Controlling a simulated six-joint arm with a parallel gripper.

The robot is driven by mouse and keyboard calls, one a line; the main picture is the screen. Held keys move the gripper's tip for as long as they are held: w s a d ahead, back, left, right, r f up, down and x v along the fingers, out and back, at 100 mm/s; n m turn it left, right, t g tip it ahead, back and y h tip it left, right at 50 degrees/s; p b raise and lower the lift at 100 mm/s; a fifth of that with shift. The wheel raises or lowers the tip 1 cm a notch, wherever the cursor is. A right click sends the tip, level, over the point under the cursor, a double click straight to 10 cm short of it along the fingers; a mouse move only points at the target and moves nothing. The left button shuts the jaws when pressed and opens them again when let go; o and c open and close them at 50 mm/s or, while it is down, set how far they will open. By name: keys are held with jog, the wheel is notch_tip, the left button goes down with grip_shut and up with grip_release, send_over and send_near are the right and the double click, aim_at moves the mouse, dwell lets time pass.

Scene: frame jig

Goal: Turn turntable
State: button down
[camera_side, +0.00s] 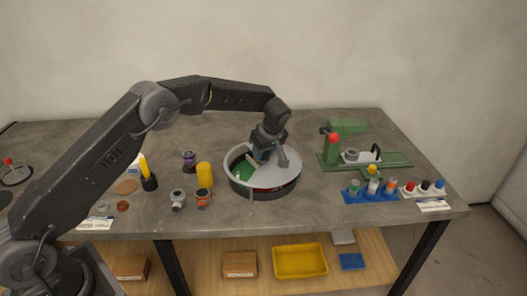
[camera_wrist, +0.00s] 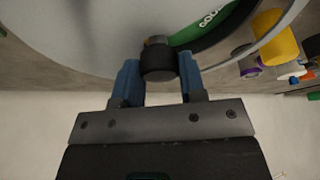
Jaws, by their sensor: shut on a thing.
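The turntable (camera_side: 287,163) is a round drum with a light grey top in the middle of the table. An opening on its left side shows a green section, and red shows low at its front. In the wrist view the pale disc (camera_wrist: 70,35) fills the upper part, with a green section bearing white lettering (camera_wrist: 205,24). My gripper (camera_side: 266,150) is down at the turntable top. In the wrist view its blue fingers (camera_wrist: 158,82) are shut on a dark round knob (camera_wrist: 158,62). The knob's lower part is hidden.
A yellow cylinder (camera_side: 204,174), small grey and orange parts (camera_side: 203,198) and a purple-banded part (camera_side: 189,160) stand left of the turntable. A green machine (camera_side: 345,140) and a blue rack (camera_side: 370,195) with bottles stand right. The table front near the turntable is clear.

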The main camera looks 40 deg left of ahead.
dwell(0.3)
jog(key=c, duration=0.7)
grip_release()
jog(key=v, duration=1.3)
jog(key=shift+r, duration=0.4)
jog(key=shift+s+d, duration=0.1)
jog(key=s+r+m+t+h, duration=0.25)
jog(key=s+r+m, duration=0.75)
jog(key=s, duration=0.8)
jog(key=s+f+m+t+h, duration=0.1)
jog(key=s+m, duration=0.1)
jog(key=s, duration=0.8)
jog(key=s+f+m+t+h, duration=0.1)
jog(key=s+f+m, duration=0.1)
jog(key=s, duration=0.8)
jog(key=shift+f+m, duration=0.35)
jog(key=shift+m, duration=0.15)
